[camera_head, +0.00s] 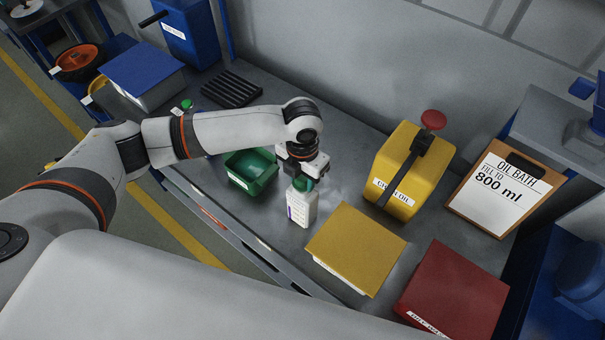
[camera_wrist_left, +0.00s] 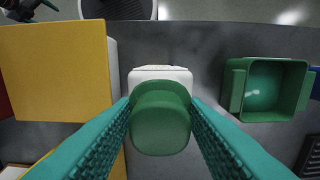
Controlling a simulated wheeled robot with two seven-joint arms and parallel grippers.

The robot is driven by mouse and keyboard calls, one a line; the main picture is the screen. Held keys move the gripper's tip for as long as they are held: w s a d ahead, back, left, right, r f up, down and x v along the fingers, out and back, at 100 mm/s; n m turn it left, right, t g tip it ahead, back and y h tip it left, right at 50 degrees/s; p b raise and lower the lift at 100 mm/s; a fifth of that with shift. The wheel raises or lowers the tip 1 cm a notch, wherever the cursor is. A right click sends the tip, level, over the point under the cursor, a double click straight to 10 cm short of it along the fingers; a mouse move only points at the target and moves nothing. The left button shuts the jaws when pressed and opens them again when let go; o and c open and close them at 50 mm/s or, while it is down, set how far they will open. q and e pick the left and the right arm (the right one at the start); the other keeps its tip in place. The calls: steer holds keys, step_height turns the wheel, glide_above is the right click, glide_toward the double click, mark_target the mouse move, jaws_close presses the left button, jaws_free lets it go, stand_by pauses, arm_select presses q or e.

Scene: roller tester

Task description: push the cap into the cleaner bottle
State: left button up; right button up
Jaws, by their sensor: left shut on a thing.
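The white cleaner bottle (camera_head: 302,207) stands upright on the grey bench, near its front edge. My left gripper (camera_head: 304,184) is right above the bottle and points down. It is shut on the green cap (camera_wrist_left: 160,122), which shows between its two teal fingers in the left wrist view. The cap is at the bottle's mouth, with the white bottle (camera_wrist_left: 158,74) visible behind it. I cannot tell how deep the cap sits in the bottle.
An empty green tray (camera_head: 238,180) stands just left of the bottle. A yellow box (camera_head: 357,247) lies close on the right, with a red box (camera_head: 455,293) beyond.

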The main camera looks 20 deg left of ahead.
arm_select(q)
steer(key=shift+f+b, duration=0.55)
steer(key=shift+f, duration=0.45)
steer(key=o, duration=1)
steer(key=shift+o, duration=0.2)
